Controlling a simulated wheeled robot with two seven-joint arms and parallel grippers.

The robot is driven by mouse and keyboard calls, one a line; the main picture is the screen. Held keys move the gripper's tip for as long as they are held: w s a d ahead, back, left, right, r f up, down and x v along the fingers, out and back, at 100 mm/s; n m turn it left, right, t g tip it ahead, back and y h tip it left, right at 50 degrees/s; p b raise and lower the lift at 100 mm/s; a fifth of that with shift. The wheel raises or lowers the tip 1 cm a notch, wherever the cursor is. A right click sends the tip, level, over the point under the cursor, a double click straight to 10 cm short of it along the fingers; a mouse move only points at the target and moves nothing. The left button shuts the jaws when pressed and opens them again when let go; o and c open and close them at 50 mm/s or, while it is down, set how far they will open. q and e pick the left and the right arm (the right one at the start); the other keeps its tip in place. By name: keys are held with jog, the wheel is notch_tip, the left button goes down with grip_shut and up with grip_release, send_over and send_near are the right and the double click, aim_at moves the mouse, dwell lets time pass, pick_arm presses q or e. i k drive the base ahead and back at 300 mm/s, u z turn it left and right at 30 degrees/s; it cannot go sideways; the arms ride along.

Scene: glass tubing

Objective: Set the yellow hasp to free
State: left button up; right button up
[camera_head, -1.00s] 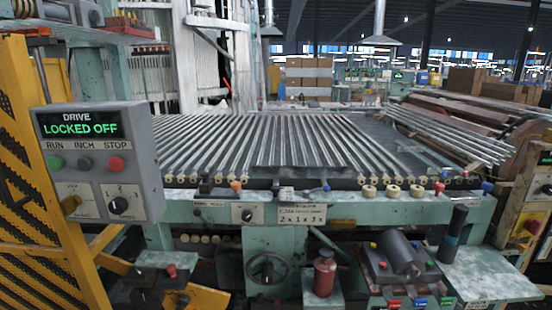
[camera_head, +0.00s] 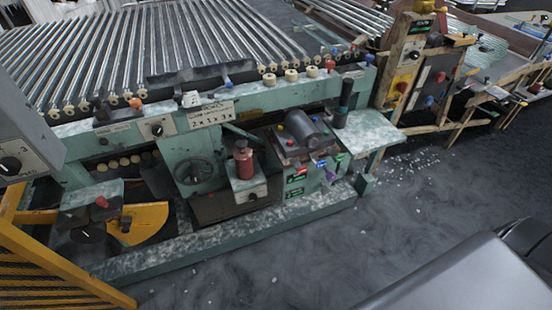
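The yellow hasp seen earlier on the grey drive control box is out of view now. Only the lower right part of that box (camera_head: 22,140) shows at the left edge, with a black knob (camera_head: 10,165) on it. The box's display and its run, inch and stop buttons are cut off. Neither of my grippers is in view.
A green machine bench (camera_head: 270,97) bears rows of glass tubes (camera_head: 140,50). A red bottle (camera_head: 243,160) and a grey cylinder motor (camera_head: 303,130) sit along its front. A yellow slatted guard (camera_head: 50,265) stands lower left. Open grey floor (camera_head: 400,215) lies right, with white bits scattered.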

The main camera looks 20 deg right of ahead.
aim_at(394, 105)
jog(key=u, duration=0.45)
jog(key=k, duration=0.95)
jog(key=z, duration=1)
jog(key=i, duration=0.5)
